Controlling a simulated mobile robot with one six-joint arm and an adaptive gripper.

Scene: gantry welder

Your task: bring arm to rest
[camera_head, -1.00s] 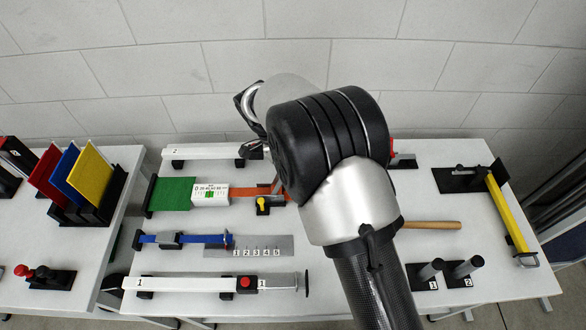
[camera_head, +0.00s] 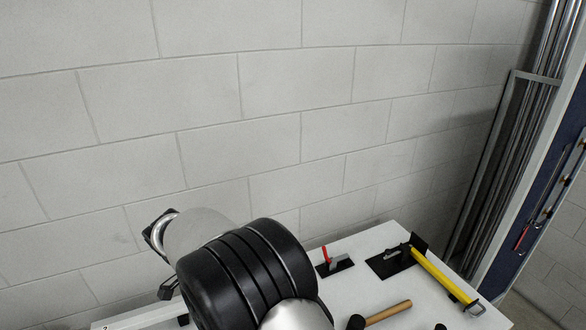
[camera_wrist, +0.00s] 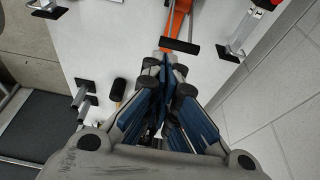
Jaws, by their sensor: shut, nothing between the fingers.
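My gripper (camera_wrist: 172,85) shows in the wrist view with its blue-and-black fingers drawn together and nothing between them. It is over the white workbench (camera_wrist: 120,40). In the head view my arm's black joint and silver link fill the lower middle. The gripper itself cannot be made out there.
On the bench (camera_head: 350,285) are a mallet (camera_head: 388,313), a red-handled tool (camera_head: 327,256) and a yellow bar (camera_head: 440,276). The wrist view shows an orange bar (camera_wrist: 179,18). A block wall (camera_head: 300,110) stands behind, with a rod rack (camera_head: 500,160) at right.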

